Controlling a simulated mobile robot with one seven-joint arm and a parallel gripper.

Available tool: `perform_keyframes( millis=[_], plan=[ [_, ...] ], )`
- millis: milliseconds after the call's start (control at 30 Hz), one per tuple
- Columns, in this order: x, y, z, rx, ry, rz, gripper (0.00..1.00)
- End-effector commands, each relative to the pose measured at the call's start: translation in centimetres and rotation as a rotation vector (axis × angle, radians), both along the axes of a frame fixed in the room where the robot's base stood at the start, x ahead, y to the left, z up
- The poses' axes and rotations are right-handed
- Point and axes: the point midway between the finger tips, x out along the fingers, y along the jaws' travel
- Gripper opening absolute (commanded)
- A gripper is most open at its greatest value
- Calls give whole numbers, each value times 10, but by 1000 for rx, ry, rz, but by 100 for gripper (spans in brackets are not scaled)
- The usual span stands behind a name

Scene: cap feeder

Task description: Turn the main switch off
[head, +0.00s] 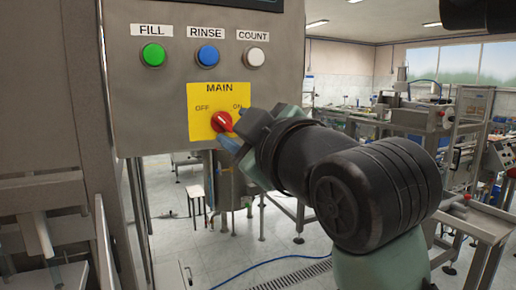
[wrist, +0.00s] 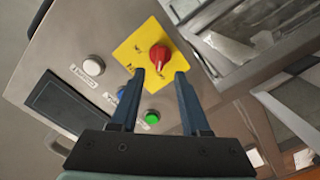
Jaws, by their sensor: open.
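The main switch is a red rotary knob (head: 221,121) on a yellow plate (head: 204,92) marked MAIN, with OFF at upper left and ON at upper right. The knob has a pale mark, but I cannot tell surely which label it points to. In the wrist view the red knob (wrist: 159,57) lies just beyond the fingertips, between their lines. My gripper (wrist: 160,74) is open and empty, its two blue fingers apart on either side. In the head view my gripper (head: 229,141) is just below and right of the knob; its fingers are partly hidden by my wrist.
Above the plate are a green FILL button (head: 153,54), a blue RINSE button (head: 208,55) and a white COUNT button (head: 254,57). In the wrist view the blue button (wrist: 121,92) is close to the left finger and the green button (wrist: 152,116) shows between the fingers.

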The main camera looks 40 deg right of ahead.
Motion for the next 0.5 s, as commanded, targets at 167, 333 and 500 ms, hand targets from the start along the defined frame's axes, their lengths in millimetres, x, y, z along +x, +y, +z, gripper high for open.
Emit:
perform_keyframes(
  millis=[167,333,500],
  plan=[
    [-39,9,-2,-2,-5,-2,46],
    [-63,16,-1,-2,-2,-1,46],
    [-73,19,0,0,1,-1,46]
  ],
)
